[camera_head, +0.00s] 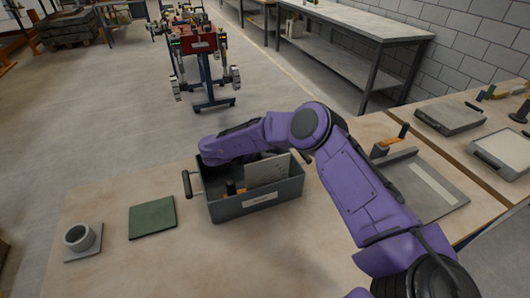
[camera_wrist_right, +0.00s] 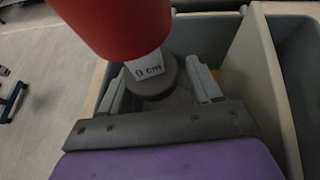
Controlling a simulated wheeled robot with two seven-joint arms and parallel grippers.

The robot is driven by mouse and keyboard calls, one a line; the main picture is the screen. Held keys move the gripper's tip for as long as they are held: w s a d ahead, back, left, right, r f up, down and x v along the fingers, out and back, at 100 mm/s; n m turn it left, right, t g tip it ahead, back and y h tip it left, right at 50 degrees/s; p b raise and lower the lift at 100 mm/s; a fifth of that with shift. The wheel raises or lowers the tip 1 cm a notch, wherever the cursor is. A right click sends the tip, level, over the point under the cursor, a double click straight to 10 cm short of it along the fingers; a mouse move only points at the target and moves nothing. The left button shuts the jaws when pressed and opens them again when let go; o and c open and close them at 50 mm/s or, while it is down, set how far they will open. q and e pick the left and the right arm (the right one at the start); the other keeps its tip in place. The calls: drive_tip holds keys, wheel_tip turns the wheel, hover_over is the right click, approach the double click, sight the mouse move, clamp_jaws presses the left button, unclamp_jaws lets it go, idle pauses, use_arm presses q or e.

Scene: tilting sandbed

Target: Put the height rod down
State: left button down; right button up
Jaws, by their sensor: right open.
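The height rod (camera_wrist_right: 115,22) shows in the right wrist view as a thick red cylinder with a white "0 cm" label and a round grey foot. My right gripper (camera_wrist_right: 157,78) is open, with one finger on each side of the rod's foot; I cannot tell whether they touch it. In the head view my purple right arm reaches over the grey bin (camera_head: 260,202), and its hand is at the bin's back left. The fingers and the rod are hidden there. My left gripper is not in view.
The bin has a pale divider (camera_head: 266,172) and an orange-and-black handled item (camera_head: 231,187). Left of it lie a green mat (camera_head: 152,217) and a grey cup (camera_head: 79,237) on a plate. A grey tray (camera_head: 430,184) is at right. The table front is clear.

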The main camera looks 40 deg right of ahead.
drive_tip(key=b+v, duration=0.3)
drive_tip(key=v, duration=0.8)
drive_tip(key=shift+a+b, duration=0.3)
